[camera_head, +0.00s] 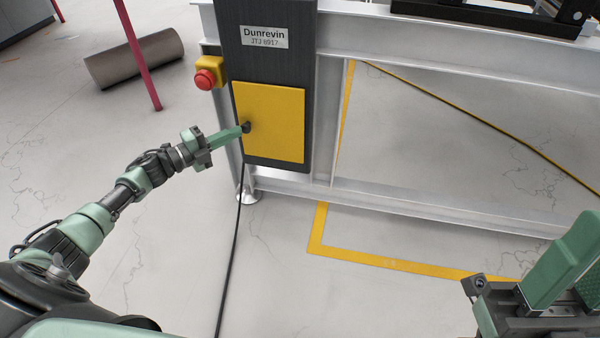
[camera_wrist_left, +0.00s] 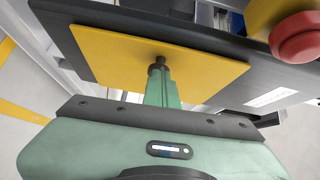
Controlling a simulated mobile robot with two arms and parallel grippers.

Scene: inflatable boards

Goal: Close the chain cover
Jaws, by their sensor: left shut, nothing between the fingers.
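The chain cover is a yellow rectangular panel (camera_head: 275,120) on the dark upright housing (camera_head: 262,65), with a small black knob (camera_head: 247,127) near its left edge. The cover looks flat against the housing; I cannot tell whether a small gap remains. My left gripper (camera_head: 241,130) is shut, its green fingertips at the knob, with nothing held between them. In the left wrist view the fingers (camera_wrist_left: 161,88) point at the knob (camera_wrist_left: 157,64) on the yellow cover (camera_wrist_left: 205,70); contact is unclear. My right gripper (camera_head: 575,265) is at the lower right, open, partly cut off by the frame.
A red stop button (camera_head: 205,79) in a yellow box sits left of the housing, close above my left gripper. A silver frame (camera_head: 420,58) runs to the right. A black cable (camera_head: 234,240) crosses clear floor.

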